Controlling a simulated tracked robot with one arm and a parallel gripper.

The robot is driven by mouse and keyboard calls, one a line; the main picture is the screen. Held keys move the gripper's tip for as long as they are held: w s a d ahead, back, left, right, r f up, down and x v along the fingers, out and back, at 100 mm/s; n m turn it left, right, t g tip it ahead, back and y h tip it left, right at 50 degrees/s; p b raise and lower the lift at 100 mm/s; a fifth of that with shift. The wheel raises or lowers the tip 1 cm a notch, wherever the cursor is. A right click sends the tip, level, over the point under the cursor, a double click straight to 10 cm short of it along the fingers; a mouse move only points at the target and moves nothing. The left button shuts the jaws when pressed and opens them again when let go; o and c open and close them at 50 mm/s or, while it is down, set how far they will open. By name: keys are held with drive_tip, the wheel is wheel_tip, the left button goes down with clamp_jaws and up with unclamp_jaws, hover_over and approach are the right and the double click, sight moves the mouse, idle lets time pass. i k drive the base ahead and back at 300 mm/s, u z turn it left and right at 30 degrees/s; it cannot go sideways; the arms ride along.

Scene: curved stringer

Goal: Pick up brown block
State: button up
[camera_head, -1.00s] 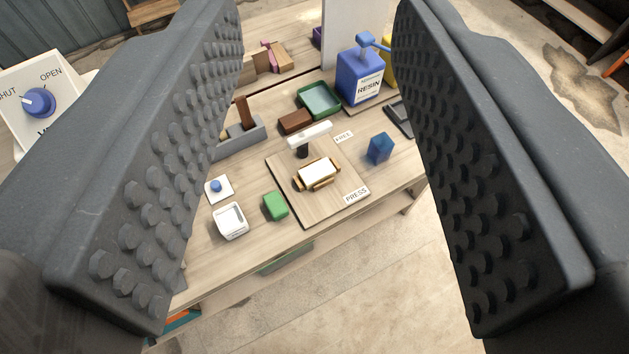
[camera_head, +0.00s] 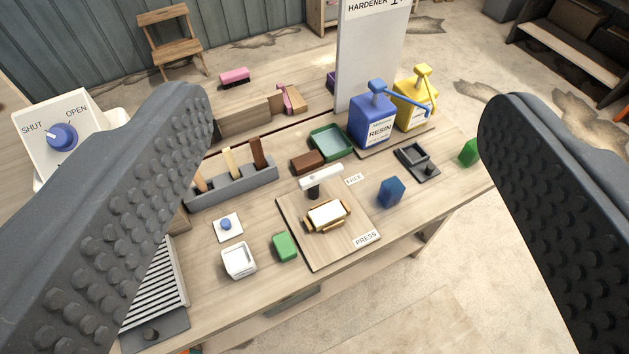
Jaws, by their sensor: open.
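The brown block (camera_head: 307,162) lies on the wooden workbench, behind the press board and just left of the green tray (camera_head: 331,141). Its top and front side show. My gripper (camera_head: 350,165) is open and empty, with its two dark studded fingers wide apart in the foreground. The block is well beyond the fingers and appears between them, a little left of the middle. Nothing touches it from my side.
The press (camera_head: 327,215) with its white handle stands in front of the block. A grey rack (camera_head: 236,183) holding upright sticks is left. Blue resin (camera_head: 373,120) and yellow (camera_head: 415,104) pump bottles stand behind right. A blue block (camera_head: 391,192) and green block (camera_head: 285,247) lie nearer.

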sight(304, 163)
drive_tip(key=z, duration=0.6)
drive_tip(key=k, duration=0.75)
drive_tip(key=z, duration=0.9)
drive_tip(key=k, duration=0.6)
drive_tip(key=z, duration=0.35)
drive_tip(key=i, duration=1.05)
drive_tip(key=u, duration=0.65)
drive_tip(key=i, duration=1.3)
drive_tip(key=u, duration=1.35)
drive_tip(key=i, duration=1)
drive_tip(key=u, duration=0.8)
drive_tip(key=k, duration=0.5)
drive_tip(key=z, duration=0.05)
